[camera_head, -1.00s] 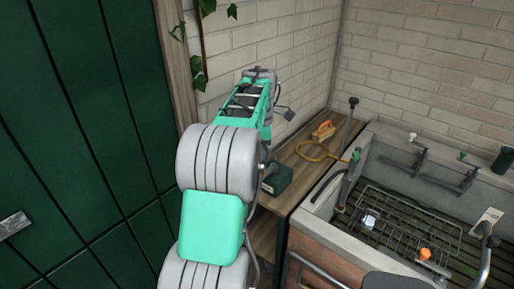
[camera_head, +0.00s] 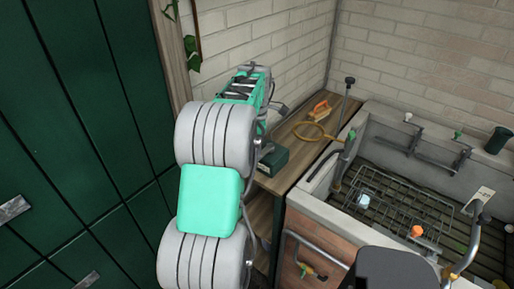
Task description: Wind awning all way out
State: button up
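No awning can be made out in the view. No winding handle can be identified for certain. A thin upright rod with a dark knob (camera_head: 348,82) stands at the back, between the wooden counter and the sink; I cannot tell what it works. My teal and grey arm reaches away from me beside the green panelled doors, towards the brick wall. Its far end lies over the near part of the counter. The fingers of my gripper are hidden behind the arm, so what they touch cannot be seen.
A wooden counter (camera_head: 262,210) holds a dark green box (camera_head: 272,158), a wooden-handled brush (camera_head: 320,110) and a yellow hose loop (camera_head: 308,132). Right of it is a stone sink with a wire rack (camera_head: 400,210). Green doors (camera_head: 75,130) stand left.

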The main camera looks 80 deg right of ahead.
grip_shut()
jog(key=o, duration=0.8)
grip_release()
